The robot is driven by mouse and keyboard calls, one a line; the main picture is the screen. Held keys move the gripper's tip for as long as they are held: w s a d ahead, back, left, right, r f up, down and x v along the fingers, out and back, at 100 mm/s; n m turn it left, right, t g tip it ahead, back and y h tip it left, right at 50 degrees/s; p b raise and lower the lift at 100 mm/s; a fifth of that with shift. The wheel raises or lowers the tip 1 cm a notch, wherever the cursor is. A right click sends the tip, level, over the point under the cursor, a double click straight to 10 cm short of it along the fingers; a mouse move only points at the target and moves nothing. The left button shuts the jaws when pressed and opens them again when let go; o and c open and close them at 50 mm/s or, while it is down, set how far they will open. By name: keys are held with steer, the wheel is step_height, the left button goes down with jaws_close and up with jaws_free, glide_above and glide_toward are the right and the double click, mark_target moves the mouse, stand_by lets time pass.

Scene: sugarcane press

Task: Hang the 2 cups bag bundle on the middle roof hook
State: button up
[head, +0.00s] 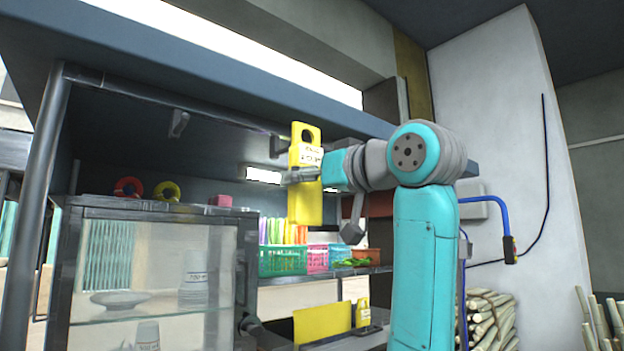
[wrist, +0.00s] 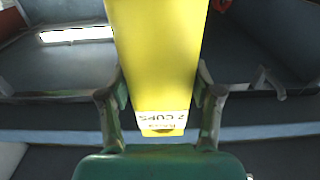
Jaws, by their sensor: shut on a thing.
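The yellow 2 cups bag bundle (head: 305,205) hangs upright in my gripper (head: 304,177), just under the stall roof. Its hole is at the top and a white label sits below it. In the wrist view the bundle (wrist: 160,55) stands between the two fingers of my gripper (wrist: 161,95), and the label reads "2 CUPS". A grey roof hook (head: 278,147) shows just left of the bundle's top. Another roof hook (head: 178,123) is farther left. I cannot tell whether the bundle touches the nearer hook, and any hook behind my arm is hidden.
The roof edge (head: 230,100) runs above the bundle. A glass cabinet (head: 150,213) with cups stands at lower left. Coloured baskets (head: 283,261) sit on a shelf behind. Another small yellow bundle (head: 363,312) stands on the counter. A lit lamp (head: 263,175) is behind.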

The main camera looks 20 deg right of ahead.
steer(key=shift+f+x, duration=0.15)
steer(key=shift+x, duration=1.35)
steer(key=shift+f+x, duration=0.15)
steer(key=shift+x, duration=1.35)
steer(key=shift+w+a+f, duration=0.2)
steer(key=shift+w+f, duration=0.25)
steer(key=shift+w, duration=0.1)
steer(key=o, duration=1.1)
steer(key=shift+o, duration=0.2)
steer(key=v, duration=1.2)
steer(key=shift+d+f, duration=0.1)
